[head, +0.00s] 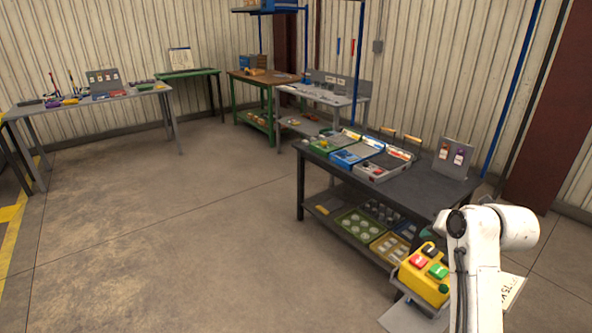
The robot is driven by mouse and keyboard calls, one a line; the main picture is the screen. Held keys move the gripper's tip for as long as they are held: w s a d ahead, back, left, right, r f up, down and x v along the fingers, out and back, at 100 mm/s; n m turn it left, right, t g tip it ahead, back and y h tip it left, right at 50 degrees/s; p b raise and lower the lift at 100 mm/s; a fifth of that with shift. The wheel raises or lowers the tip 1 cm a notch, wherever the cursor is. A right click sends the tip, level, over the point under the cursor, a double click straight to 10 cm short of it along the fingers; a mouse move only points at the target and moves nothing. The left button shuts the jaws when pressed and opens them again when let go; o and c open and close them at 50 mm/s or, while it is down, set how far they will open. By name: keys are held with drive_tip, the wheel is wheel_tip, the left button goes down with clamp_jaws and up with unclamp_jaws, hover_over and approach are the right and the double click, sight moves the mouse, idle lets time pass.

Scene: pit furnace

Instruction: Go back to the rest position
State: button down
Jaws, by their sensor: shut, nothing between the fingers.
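My white arm (476,265) rises at the lower right of the head view, bent at its upper joints. My gripper is not visible in this view, so its fingers cannot be seen. The arm stands in front of the right end of a dark workbench (440,192) and hides part of it.
A yellow button box (425,272) with red and green buttons sits just left of my arm. Trays (358,155) and a grey upright panel (453,158) stand on the dark bench. A grey table (120,95) stands at the left. The concrete floor (170,230) between is clear.

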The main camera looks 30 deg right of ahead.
drive_tip(key=s+a+f+m+g+y, duration=0.1)
drive_tip(key=s+a+f+m+g, duration=0.15)
drive_tip(key=a+f+m, duration=0.55)
drive_tip(key=s+a+f+m+g+y, duration=0.1)
drive_tip(key=s+a+f+m+y, duration=0.15)
drive_tip(key=a+f, duration=0.6)
drive_tip(key=s+a+f+m+g, duration=0.2)
drive_tip(key=s+a+m, duration=0.4)
drive_tip(key=s, duration=0.2)
drive_tip(key=s+a+f+m+g, duration=0.2)
drive_tip(key=s+a+m, duration=0.4)
drive_tip(key=s+m, duration=0.1)
drive_tip(key=shift+s+a, duration=0.25)
drive_tip(key=shift+s, duration=0.45)
drive_tip(key=shift+h, duration=0.25)
